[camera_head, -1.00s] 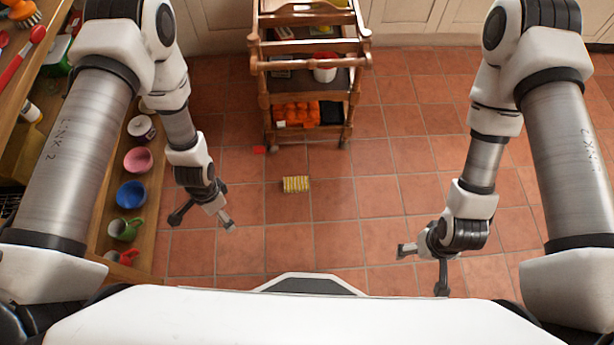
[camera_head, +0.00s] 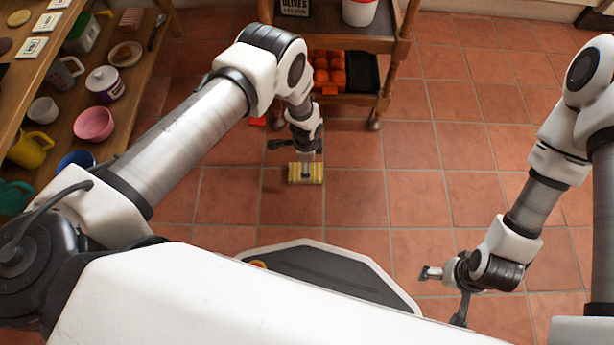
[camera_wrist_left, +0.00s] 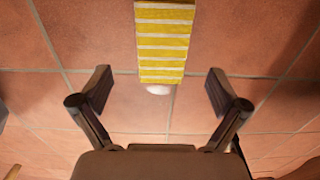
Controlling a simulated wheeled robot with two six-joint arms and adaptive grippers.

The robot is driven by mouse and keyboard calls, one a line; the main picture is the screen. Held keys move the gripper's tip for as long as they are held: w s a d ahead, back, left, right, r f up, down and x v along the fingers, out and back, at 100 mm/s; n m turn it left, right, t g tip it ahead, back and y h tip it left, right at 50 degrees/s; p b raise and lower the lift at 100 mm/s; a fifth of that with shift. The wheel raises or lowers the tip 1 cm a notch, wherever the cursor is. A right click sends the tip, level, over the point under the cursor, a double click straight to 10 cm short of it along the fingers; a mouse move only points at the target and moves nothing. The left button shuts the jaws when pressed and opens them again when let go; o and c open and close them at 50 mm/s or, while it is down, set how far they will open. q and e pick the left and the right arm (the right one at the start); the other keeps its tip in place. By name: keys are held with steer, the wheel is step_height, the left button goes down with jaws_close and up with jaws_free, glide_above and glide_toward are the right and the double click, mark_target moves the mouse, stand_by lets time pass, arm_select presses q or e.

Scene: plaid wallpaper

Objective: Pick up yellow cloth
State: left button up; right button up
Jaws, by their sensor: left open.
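The yellow cloth (camera_head: 314,173), with pale stripes, lies on the tiled floor in front of the wooden cart. In the left wrist view the cloth (camera_wrist_left: 163,42) is at the top centre, just beyond the gap between the fingertips. My left gripper (camera_head: 305,160) reaches down over the cloth in the head view. The left gripper's two fingers (camera_wrist_left: 159,90) are spread wide with nothing between their tips. My right gripper (camera_head: 445,292) is at the lower right, apart from the cloth, with its fingers spread and nothing between them.
A wooden cart (camera_head: 394,62) with orange items (camera_head: 330,72) on its low shelf stands just behind the cloth. A wooden shelf unit with a pink bowl (camera_head: 94,124) and other dishes runs along the left. The floor (camera_head: 440,150) to the right is clear.

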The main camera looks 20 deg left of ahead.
arm_select(q)
steer(key=f+b, duration=0.1)
steer(key=f, duration=0.1)
steer(key=f+b, duration=0.1)
steer(key=f, duration=0.1)
steer(key=f+b, duration=0.2)
steer(key=shift+w+a, duration=0.1)
steer(key=shift+w, duration=0.15)
steer(key=shift+r, duration=0.15)
steer(key=c, duration=1.2)
steer(key=shift+r, duration=0.1)
step_height(320, 180, up, 10)
steer(key=p, duration=0.6)
